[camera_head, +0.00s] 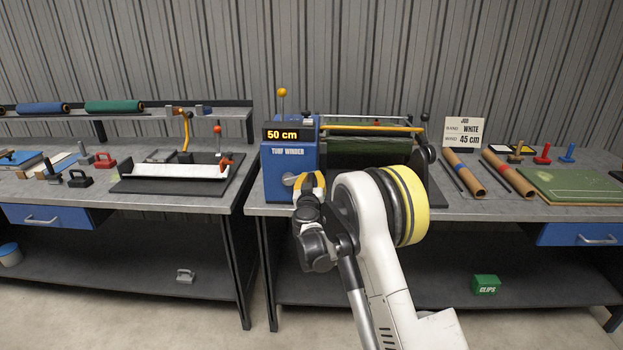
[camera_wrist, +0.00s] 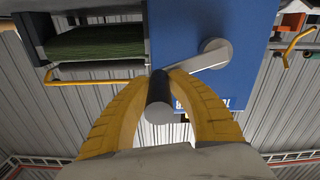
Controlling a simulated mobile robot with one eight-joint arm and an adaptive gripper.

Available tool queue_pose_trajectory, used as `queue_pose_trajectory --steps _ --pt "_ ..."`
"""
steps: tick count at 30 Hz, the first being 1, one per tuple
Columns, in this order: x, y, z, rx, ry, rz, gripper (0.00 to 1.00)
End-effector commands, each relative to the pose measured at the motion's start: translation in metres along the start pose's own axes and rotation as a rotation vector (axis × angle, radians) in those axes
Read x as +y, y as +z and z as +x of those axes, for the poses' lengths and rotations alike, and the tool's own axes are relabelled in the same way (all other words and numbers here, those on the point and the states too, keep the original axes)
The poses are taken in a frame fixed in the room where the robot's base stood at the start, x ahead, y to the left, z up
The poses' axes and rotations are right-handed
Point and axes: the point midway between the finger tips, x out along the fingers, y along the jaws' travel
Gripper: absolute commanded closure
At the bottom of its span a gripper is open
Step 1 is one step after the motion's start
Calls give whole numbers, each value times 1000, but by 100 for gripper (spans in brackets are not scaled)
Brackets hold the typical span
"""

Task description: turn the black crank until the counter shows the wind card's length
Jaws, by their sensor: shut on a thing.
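The blue turf winder (camera_head: 290,168) stands on the right bench. Its counter (camera_head: 283,135) reads 50 cm. The job card (camera_head: 464,132) behind the bench reads band white, wind 45 cm. In the wrist view the black crank handle (camera_wrist: 160,100) sits at the end of a grey crank arm (camera_wrist: 195,61) on the winder's blue side (camera_wrist: 185,25). My gripper (camera_wrist: 160,80) has its yellow fingers shut around that handle. In the head view my gripper (camera_head: 309,184) is in front of the winder and hides the handle. Green turf (camera_wrist: 95,41) shows on the winder's roller.
Brown rolls (camera_head: 465,172) and a green turf sheet (camera_head: 575,184) lie right of the winder. Several coloured stamps stand behind them. The left bench holds a white trough (camera_head: 180,171) on a black board. A yellow bar (camera_head: 372,128) spans the winder.

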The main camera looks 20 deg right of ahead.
Motion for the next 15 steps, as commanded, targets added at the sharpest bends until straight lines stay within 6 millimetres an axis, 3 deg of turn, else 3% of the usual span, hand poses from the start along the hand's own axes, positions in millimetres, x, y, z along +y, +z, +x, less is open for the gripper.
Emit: queue_pose_trajectory --steps 15 --pt "-2 -5 0 1 -2 -45 100"
